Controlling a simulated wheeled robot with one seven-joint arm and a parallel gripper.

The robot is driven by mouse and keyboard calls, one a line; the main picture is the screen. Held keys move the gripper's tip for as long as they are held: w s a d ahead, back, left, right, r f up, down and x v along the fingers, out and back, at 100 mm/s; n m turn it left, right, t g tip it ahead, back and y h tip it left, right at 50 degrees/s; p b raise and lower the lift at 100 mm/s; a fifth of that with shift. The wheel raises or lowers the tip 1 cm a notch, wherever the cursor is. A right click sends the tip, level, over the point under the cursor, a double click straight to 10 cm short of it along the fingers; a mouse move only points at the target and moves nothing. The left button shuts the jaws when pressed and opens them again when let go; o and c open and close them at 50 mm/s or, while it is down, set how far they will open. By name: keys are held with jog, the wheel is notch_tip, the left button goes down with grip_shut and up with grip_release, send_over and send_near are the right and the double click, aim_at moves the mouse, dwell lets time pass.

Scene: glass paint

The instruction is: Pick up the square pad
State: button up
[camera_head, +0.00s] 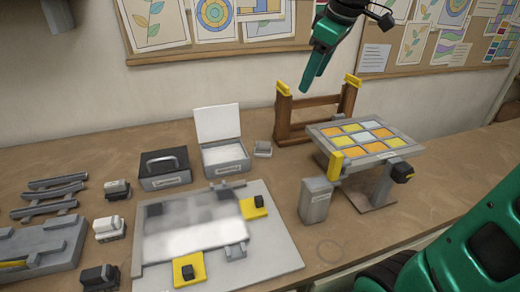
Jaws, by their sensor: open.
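My green gripper (309,84) hangs in the air over the back of the bench, pointing down, in front of the wall. It is open, with nothing seen between its fingers.
A brown wooden rack (311,116) with yellow tops stands below my gripper. To its right is a stand with a panel of coloured squares (366,136).

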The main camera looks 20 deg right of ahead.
jog(key=w+a+f+n+g, duration=0.1)
jog(key=w+a+f+n, duration=0.25)
jog(key=a+f, duration=0.2)
jog(key=n+g, duration=0.2)
jog(key=g, duration=0.2)
send_over(261, 142)
jog(key=shift+h, duration=0.3)
jog(key=f, duration=1.3)
jog(key=shift+w+d+f, duration=0.1)
jog(key=shift+d+f, duration=0.2)
jog(key=shift+f, duration=0.05)
jog(key=shift+s+a+f, duration=0.15)
jog(key=shift+f, duration=1.2)
jog(key=shift+s+a+f, duration=0.1)
jog(key=shift+a+f, duration=0.05)
jog(key=shift+f, duration=1.2)
jog(key=c, duration=1.2)
jog(key=shift+r, duration=0.1)
jog(key=shift+c, duration=0.2)
notch_tip(261, 142, up, 4)
jog(key=shift+r, duration=0.2)
jog(key=s+a+r, duration=0.6)
jog(key=a, duration=0.4)
jog(key=shift+r, duration=0.25)
